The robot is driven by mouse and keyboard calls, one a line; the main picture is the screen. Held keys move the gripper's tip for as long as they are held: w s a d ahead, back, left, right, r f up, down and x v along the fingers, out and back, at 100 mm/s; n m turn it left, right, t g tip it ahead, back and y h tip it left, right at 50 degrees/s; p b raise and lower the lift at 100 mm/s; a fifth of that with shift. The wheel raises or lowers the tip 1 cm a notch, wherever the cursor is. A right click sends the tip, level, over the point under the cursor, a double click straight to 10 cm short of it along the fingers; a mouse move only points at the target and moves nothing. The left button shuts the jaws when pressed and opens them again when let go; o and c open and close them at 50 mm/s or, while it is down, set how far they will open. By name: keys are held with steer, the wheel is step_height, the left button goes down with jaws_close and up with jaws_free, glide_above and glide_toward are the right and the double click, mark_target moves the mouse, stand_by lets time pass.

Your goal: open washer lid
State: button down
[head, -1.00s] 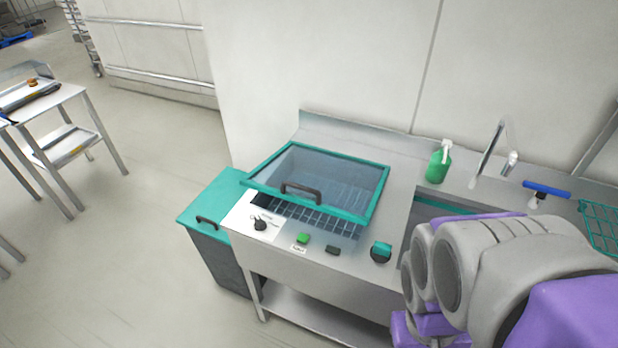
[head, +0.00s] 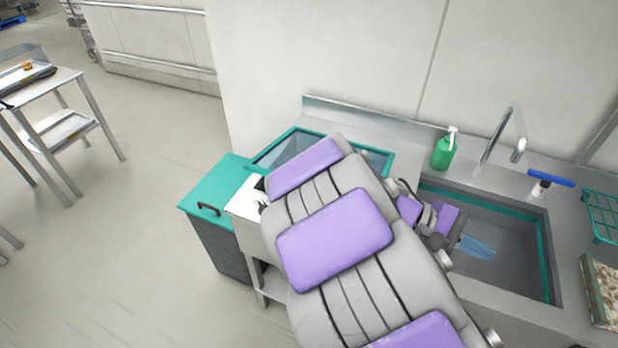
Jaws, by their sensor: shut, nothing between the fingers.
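The washer lid (head: 290,147), a glass pane in a teal frame, is at the centre, set in the steel counter against the back wall. My arm hides most of it, including its handle, so I cannot tell how far it is raised. My gripper (head: 443,219) shows only in part, small and dark with purple pieces, just right of my arm near the sink's left edge. It is shut and empty, right of the lid and apart from its visible part.
The sink (head: 510,270) with a blue cloth (head: 477,248) lies at right. Behind it stand a green bottle (head: 444,150), a tap (head: 517,150) and a blue-headed squeegee (head: 550,178). A teal-topped bin (head: 222,190) stands left of the counter.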

steer(key=w+a+f+n+t+h, duration=0.25)
steer(key=w+a+n+t, duration=0.25)
steer(key=w, duration=0.4)
steer(key=w+a+f+n+t+h, duration=0.2)
steer(key=w+a+n+t+h, duration=0.1)
steer(key=w+a+n+t, duration=0.4)
steer(key=w+a+f+n+t+y, duration=0.1)
steer(key=a+f+n+t+y, duration=0.3)
steer(key=a, duration=0.4)
steer(key=w+a+f+n+t+y+b, duration=0.1)
steer(key=w+a+f+n+t+y, duration=0.1)
steer(key=a+f+n+t+y, duration=0.2)
steer(key=w+a+f+n+t+y, duration=0.2)
steer(key=a+f+n+t+y, duration=0.2)
steer(key=a+f, duration=0.5)
steer(key=shift+a+f+n+b, duration=0.2)
steer(key=shift+a+n, duration=0.3)
steer(key=shift+a, duration=0.2)
steer(key=shift+a+f+n+b, duration=0.1)
steer(key=shift+a+n+b, duration=0.1)
steer(key=shift+a+n, duration=0.4)
steer(key=shift+w+d+r+b, duration=0.55)
steer(key=shift+w+r, duration=0.6)
steer(key=shift+w, duration=0.6)
steer(key=shift+w+d+r+b, duration=0.5)
steer(key=shift+w+r, duration=0.6)
steer(key=shift+w, duration=0.6)
steer(key=shift+w+d+r+b, duration=0.5)
steer(key=shift+w+r, duration=0.65)
steer(key=shift+w, duration=0.6)
